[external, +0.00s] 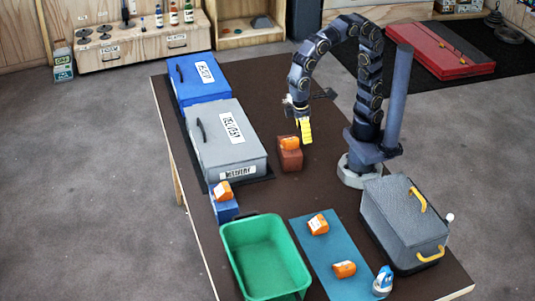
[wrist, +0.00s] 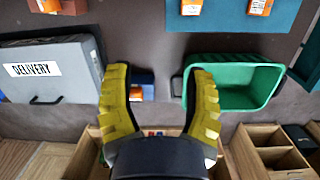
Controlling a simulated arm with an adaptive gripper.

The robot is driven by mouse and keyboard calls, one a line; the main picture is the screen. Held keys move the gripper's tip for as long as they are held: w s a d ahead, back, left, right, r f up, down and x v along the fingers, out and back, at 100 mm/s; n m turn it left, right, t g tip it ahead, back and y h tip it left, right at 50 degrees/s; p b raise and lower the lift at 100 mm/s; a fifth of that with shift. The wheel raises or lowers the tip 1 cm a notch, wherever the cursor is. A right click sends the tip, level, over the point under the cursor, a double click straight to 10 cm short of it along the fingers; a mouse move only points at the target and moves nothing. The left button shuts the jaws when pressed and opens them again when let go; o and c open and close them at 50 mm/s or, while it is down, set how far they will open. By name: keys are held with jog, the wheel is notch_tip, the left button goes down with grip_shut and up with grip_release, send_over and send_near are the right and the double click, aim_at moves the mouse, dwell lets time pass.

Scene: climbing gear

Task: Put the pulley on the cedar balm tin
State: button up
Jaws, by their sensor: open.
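My gripper (external: 306,131) has yellow fingers, is open and empty, and hangs above the table just right of a red-brown block (external: 290,160). An orange piece (external: 289,143) sits on that block. A second orange piece (external: 222,190) sits on a blue block (external: 224,211). Two more orange pieces with white labels, one (external: 318,224) and another (external: 344,269), lie on a blue mat (external: 299,233). In the wrist view, my gripper (wrist: 160,82) has its fingers wide apart, the blue block (wrist: 145,76) partly behind the left one. I cannot tell which is the pulley or the balm tin.
A green bin (external: 233,233) stands at the front, beside the mat. A grey delivery box (external: 203,163) and a blue box (external: 188,92) line the left edge. A dark grey case (external: 385,205) with yellow handles and a small blue-and-white object (external: 382,281) are at right.

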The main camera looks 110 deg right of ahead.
jog(key=s+d+f+n, duration=0.1)
jog(key=s+d, duration=1.1)
jog(key=s, duration=0.5)
jog(key=shift+d+f+n, duration=0.25)
jog(key=shift+f+n, duration=0.05)
jog(key=shift+f, duration=0.05)
